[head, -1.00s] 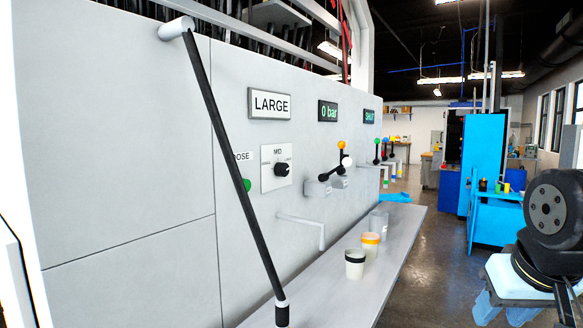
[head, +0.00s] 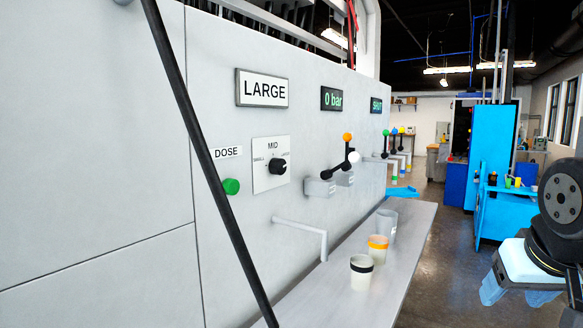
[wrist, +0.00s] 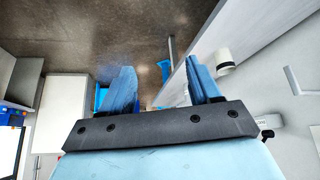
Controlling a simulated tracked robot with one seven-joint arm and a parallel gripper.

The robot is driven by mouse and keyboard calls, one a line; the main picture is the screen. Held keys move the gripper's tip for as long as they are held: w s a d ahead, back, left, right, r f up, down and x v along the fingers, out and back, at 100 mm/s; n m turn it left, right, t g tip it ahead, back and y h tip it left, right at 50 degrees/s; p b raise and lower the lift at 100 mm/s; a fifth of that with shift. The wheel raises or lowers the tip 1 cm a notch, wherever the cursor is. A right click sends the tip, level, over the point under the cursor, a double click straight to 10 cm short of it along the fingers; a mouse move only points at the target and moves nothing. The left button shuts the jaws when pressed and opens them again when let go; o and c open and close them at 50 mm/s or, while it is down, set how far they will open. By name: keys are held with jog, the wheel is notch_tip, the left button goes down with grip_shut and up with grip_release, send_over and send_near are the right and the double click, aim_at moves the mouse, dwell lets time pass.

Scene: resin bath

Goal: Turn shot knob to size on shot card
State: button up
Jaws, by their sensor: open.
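The shot knob (head: 278,167) is a round black knob on a white plate (head: 262,181) on the grey panel. The plate reads SMALL at left, MID on top, and a blurred word at right. The knob's pointer is too small to read surely. The shot card (head: 262,89) above it reads LARGE. My gripper (head: 515,301) is at the lower right in the head view, well away from the knob, with its blue fingers apart. In the wrist view my gripper (wrist: 161,66) is open and empty. The knob is not seen there.
A long black bar (head: 205,150) slants across the panel's front, left of the knob. A green DOSE button (head: 231,186), a spout (head: 305,228) and black levers (head: 346,160) are nearby. Cups (head: 361,272) stand on the shelf (head: 330,300). Open floor lies right of it.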

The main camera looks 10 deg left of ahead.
aim_at(283, 166)
jog(key=shift+o, duration=0.4)
jog(key=w+r+t, duration=0.2)
jog(key=w, duration=0.4)
jog(key=shift+d+r+h, duration=0.3)
jog(key=shift+d+h, duration=0.1)
jog(key=shift+d, duration=0.05)
jog(key=w+a+r+n+t+y, duration=0.2)
jog(key=w+a+r+t, duration=0.15)
jog(key=w, duration=0.35)
jog(key=w+a+r+n+t+y, duration=0.1)
jog(key=w+a+r+t+y, duration=0.15)
jog(key=w+a+r, duration=0.35)
jog(key=w+a+n+g+y, duration=0.1)
jog(key=a+n+g+y, duration=0.1)
jog(key=a, duration=0.8)
jog(key=w+a+n+g+y, duration=0.2)
jog(key=a+n+g+y, duration=0.1)
jog(key=a+y, duration=0.4)
jog(key=w+a+r+n+g+y, duration=0.1)
jog(key=a+n+y, duration=0.3)
jog(key=a, duration=1)
jog(key=shift+w+n+g, duration=0.6)
jog(key=shift+g, duration=0.1)
jog(key=shift+c, duration=0.5)
